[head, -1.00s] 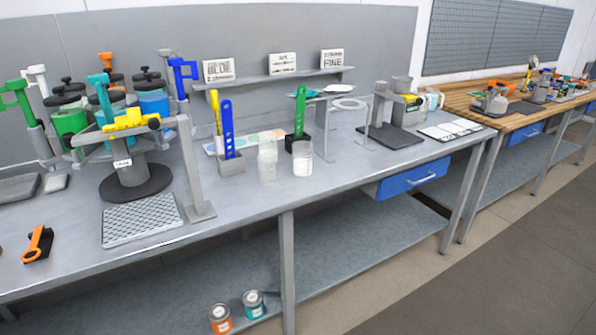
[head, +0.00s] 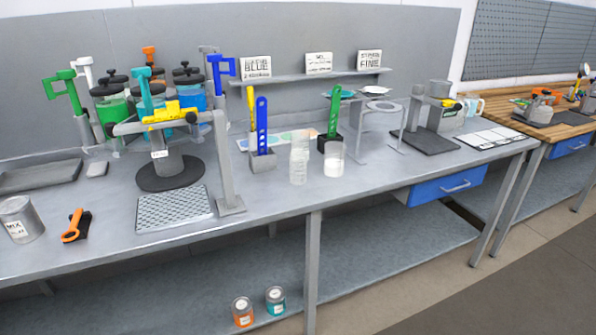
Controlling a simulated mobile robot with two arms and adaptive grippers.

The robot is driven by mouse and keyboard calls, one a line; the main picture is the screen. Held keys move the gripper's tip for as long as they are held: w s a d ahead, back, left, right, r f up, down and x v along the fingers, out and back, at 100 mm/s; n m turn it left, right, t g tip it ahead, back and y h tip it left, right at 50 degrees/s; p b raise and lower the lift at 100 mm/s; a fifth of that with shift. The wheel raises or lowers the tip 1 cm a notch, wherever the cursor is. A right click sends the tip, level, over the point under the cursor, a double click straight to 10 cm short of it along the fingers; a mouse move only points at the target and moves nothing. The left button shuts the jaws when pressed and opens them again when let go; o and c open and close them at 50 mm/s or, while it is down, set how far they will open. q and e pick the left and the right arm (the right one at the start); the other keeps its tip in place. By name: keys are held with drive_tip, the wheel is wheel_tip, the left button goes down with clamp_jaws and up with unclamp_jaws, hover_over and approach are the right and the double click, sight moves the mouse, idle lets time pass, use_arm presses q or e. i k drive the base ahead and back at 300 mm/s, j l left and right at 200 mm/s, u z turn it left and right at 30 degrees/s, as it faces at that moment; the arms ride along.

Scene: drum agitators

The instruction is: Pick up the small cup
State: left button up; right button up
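Two clear cups stand upright near the front middle of the grey bench (head: 370,180). The shorter one, a small cup (head: 334,160), has white in its lower part. The other is a taller, narrower clear cup (head: 299,160) just to its left; the two stand close together. A black holder with a green tool is right behind the small cup. Neither of my grippers is in view.
A grey holder with blue and yellow tools (head: 263,158) stands left of the cups. A ring stand (head: 378,106) is behind right. A drum agitator rack (head: 170,115) and a metal can (head: 20,220) are left. Bench front near the cups is clear.

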sight(298, 168)
drive_tip(key=i+j+z, duration=0.15)
drive_tip(key=j+z, duration=0.15)
drive_tip(key=i+j+z, duration=0.1)
drive_tip(key=j+z, duration=0.2)
drive_tip(key=i+j+z, duration=0.1)
drive_tip(key=j+z, duration=0.2)
drive_tip(key=j, duration=0.05)
